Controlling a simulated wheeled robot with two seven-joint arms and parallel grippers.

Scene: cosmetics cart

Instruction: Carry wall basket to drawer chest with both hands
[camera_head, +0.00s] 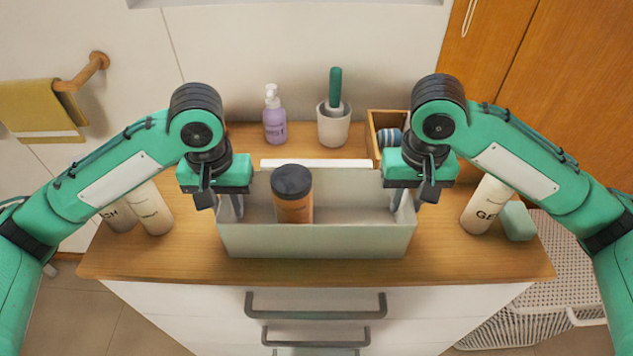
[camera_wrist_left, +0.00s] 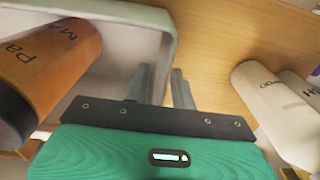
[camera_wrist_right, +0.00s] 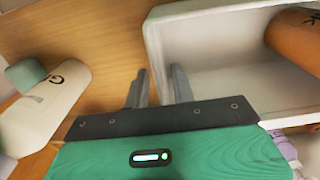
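The wall basket (camera_head: 318,241) is a pale, open-topped box on the wooden top of the drawer chest (camera_head: 190,262), near its front edge. It looks level; I cannot tell whether its base touches the top. My left gripper (camera_head: 231,207) is at its left end and my right gripper (camera_head: 402,200) at its right end. In the left wrist view, the fingers (camera_wrist_left: 163,86) straddle the end wall of the basket (camera_wrist_left: 140,14) closely. The right wrist view shows the right fingers (camera_wrist_right: 157,88) likewise around the opposite wall. An orange bottle with a dark cap (camera_head: 293,205) stands inside the basket.
Behind are a purple pump bottle (camera_head: 275,124), a white cup (camera_head: 333,126) with a green-handled item, and a wooden box (camera_head: 374,126). Pale bottles stand left (camera_head: 150,208) and right (camera_head: 484,205), beside a green block (camera_head: 518,221). Drawer handles (camera_head: 316,311) project in front.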

